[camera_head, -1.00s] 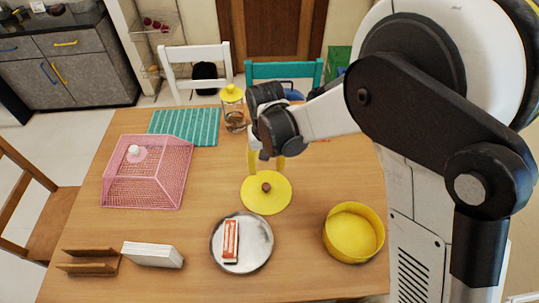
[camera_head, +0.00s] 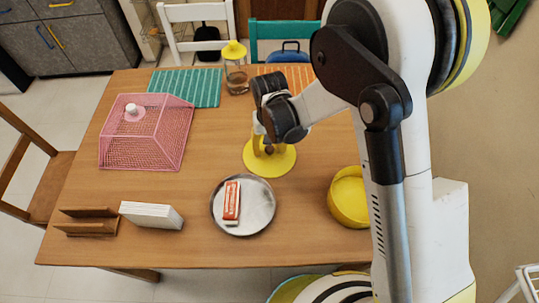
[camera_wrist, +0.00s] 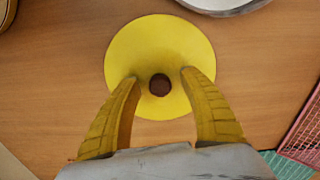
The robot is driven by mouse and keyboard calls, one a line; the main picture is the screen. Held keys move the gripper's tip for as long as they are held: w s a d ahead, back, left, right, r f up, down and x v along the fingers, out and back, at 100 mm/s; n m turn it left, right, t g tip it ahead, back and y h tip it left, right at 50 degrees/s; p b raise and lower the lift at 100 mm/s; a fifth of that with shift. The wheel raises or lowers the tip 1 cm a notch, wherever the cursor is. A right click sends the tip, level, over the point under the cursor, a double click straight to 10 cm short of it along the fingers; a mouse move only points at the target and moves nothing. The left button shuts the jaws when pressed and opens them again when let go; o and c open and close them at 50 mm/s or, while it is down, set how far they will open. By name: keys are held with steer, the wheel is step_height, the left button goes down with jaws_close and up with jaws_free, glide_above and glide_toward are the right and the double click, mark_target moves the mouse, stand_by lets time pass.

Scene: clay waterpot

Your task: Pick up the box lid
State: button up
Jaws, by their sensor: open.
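The box lid (camera_head: 270,161) is a round yellow disc with a small brown knob, lying flat on the wooden table. It fills the middle of the wrist view (camera_wrist: 160,40), with its knob (camera_wrist: 159,85) showing clearly. My gripper (camera_wrist: 157,76) is open, with its two yellow fingers over the lid on either side of the knob. I cannot tell whether the fingertips touch the lid. In the head view my gripper (camera_head: 268,147) is right above the lid and partly covers it. An open round yellow box (camera_head: 349,198) stands to the right, partly hidden by my arm.
A metal plate (camera_head: 263,222) with a red and white carton (camera_head: 232,202) lies in front of the lid. A pink mesh cover (camera_head: 146,137) stands left. A yellow-topped jar (camera_head: 236,70) stands behind. Bare table lies between cover and lid.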

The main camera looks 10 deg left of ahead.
steer(key=shift+r, duration=0.1)
jaws_close()
